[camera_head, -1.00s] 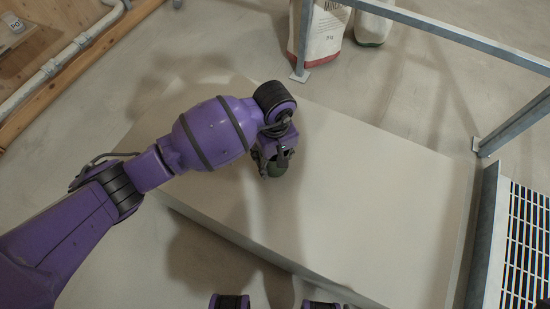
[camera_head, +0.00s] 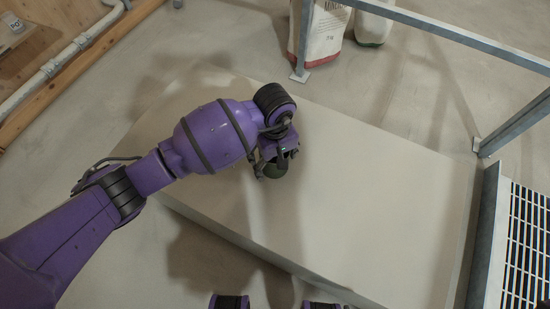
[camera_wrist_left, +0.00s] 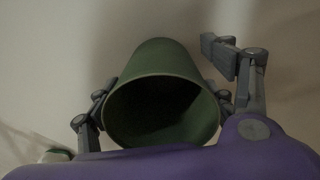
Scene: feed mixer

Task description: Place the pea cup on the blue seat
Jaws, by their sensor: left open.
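A green cup (camera_head: 273,172), apparently the pea cup, is partly hidden under my left wrist over the big pale block. In the left wrist view the cup (camera_wrist_left: 155,62) shows its dark open mouth toward the camera; its contents are too dark to tell. My left gripper (camera_head: 275,163) is open around the cup. No blue seat shows in either view. My right gripper is not in view.
The pale block's top (camera_head: 370,210) is clear to the right of the arm. A metal frame (camera_head: 450,35) and sacks (camera_head: 325,35) stand behind it. A metal-edged grate (camera_head: 525,240) is at the right.

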